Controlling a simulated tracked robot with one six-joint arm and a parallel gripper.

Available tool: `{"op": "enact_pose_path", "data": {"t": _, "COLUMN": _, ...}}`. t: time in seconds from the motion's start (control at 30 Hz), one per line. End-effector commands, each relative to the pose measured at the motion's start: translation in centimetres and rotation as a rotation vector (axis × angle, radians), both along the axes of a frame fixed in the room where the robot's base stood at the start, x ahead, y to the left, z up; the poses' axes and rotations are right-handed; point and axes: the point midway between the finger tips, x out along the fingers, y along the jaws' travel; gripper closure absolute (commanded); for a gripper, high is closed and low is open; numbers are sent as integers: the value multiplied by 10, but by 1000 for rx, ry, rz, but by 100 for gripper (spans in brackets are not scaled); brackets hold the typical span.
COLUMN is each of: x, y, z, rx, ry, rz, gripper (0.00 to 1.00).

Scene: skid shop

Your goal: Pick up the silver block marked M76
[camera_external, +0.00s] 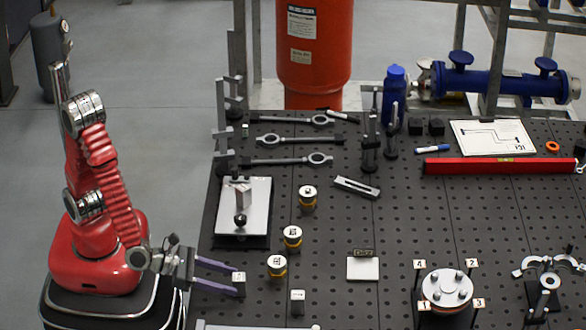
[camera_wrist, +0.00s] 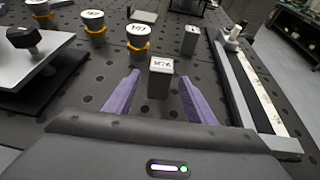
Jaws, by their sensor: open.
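The silver block marked M76 (camera_wrist: 160,78) stands upright on the dark perforated table. In the wrist view it is between the tips of my two purple fingers, with the label on its top facing me. In the external view the block (camera_external: 239,276) shows at the finger ends, partly hidden by the near finger. My gripper (camera_external: 237,281) is open and low over the table's left front, its fingers on either side of the block. In the wrist view the gripper (camera_wrist: 159,84) shows a gap beside the block, and I cannot tell whether either finger touches it.
A second silver block (camera_external: 297,301) stands to the right, with table between. Several yellow-banded cylinders, one here (camera_external: 277,266), stand beyond. A long metal rail (camera_wrist: 251,92) runs along the right in the wrist view. A plate fixture (camera_external: 257,222) stands behind.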

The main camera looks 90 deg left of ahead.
Motion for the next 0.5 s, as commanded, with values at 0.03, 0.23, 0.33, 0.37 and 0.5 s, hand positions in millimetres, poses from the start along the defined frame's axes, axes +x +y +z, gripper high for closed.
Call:
{"op": "enact_pose_path", "data": {"t": 0.03, "x": 6, "y": 1, "z": -3, "rx": 1, "ry": 1, "rz": 3, "gripper": 50}}
{"op": "enact_pose_path", "data": {"t": 0.23, "x": 28, "y": 3, "z": -12, "rx": 1, "ry": 1, "rz": 3, "gripper": 50}}
{"op": "enact_pose_path", "data": {"t": 0.33, "x": 35, "y": 3, "z": -15, "rx": 0, "ry": 0, "rz": 2, "gripper": 50}}
{"op": "enact_pose_path", "data": {"t": 0.37, "x": 36, "y": 3, "z": -15, "rx": -1, "ry": 0, "rz": 1, "gripper": 50}}
{"op": "enact_pose_path", "data": {"t": 0.5, "x": 37, "y": 2, "z": -16, "rx": -1, "ry": 0, "rz": 0, "gripper": 50}}
